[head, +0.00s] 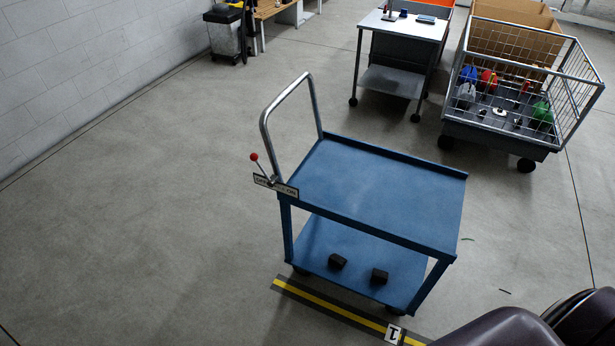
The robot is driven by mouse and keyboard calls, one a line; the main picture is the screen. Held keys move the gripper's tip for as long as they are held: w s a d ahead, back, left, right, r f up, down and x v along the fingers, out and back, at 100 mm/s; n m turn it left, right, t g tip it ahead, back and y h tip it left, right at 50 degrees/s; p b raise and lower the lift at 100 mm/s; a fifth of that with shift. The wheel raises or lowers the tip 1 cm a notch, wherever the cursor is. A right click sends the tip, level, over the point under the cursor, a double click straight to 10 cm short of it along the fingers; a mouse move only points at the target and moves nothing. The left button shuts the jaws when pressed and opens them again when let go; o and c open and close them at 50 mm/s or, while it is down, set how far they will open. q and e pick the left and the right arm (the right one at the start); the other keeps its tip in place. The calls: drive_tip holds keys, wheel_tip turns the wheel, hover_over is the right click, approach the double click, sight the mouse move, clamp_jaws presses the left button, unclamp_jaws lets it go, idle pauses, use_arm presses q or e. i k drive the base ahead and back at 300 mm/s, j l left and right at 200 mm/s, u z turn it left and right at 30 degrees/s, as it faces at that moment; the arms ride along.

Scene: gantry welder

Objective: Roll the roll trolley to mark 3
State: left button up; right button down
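The blue roll trolley (385,192) stands in the middle of the head view, with an empty upper deck and a lower shelf (350,262) holding two small black blocks. Its bent metal push handle (265,125) rises at the left end. A lever with a red knob (254,157) sits by a small lettered plate (276,186); I cannot read the plate surely. A black and yellow floor stripe (330,306) runs along the trolley's near side, with a white tag (393,333) that looks like a 1. No mark 3 shows. Neither gripper is in view.
A wire-mesh cart (520,140) with mixed items stands at back right, beside a grey wheeled table (395,78). A bin (226,32) and a wooden bench (272,10) stand by the left wall. The floor left of the trolley is clear.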

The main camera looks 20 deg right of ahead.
sight(366, 198)
drive_tip(key=i+j+z, duration=0.15)
drive_tip(key=z, duration=0.3)
drive_tip(key=i+j+z, duration=0.1)
drive_tip(key=j+z, duration=0.3)
drive_tip(key=i+j+z, duration=0.1)
drive_tip(key=z, duration=0.35)
drive_tip(key=j+z, duration=0.6)
drive_tip(key=j, duration=0.95)
drive_tip(key=k+j+z, duration=0.15)
drive_tip(key=j, duration=0.9)
